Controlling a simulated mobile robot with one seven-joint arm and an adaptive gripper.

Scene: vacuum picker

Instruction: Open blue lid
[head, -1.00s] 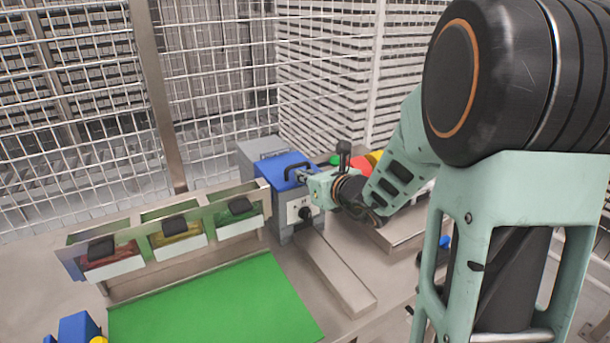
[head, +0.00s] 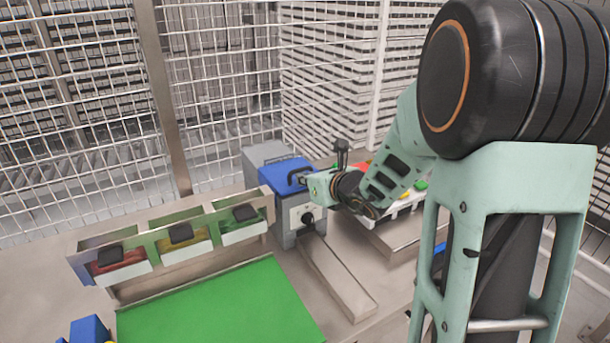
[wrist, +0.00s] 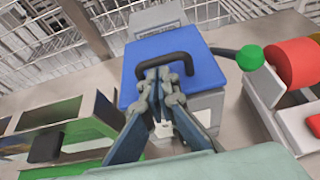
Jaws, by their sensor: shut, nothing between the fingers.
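The blue lid (head: 278,169) lies flat and closed on the grey box (head: 286,222) in the head view. A black arched handle (head: 296,174) stands on it. In the wrist view the blue lid (wrist: 207,62) and its black handle (wrist: 183,57) are at the centre top. My gripper (wrist: 166,76) has its fingertips together at the near side of the handle, over the lid's front part. Nothing shows between the fingers, and whether they touch the handle I cannot tell. In the head view my gripper (head: 309,184) comes from the right, its tips partly hidden.
Left of the box is a rack (head: 170,240) with several open bins and black-topped items. A green mat (head: 220,308) lies in front. A green knob (wrist: 250,57) on a dark rod and a red round part (wrist: 292,62) stand to the right. A wire fence (head: 225,90) closes off the back.

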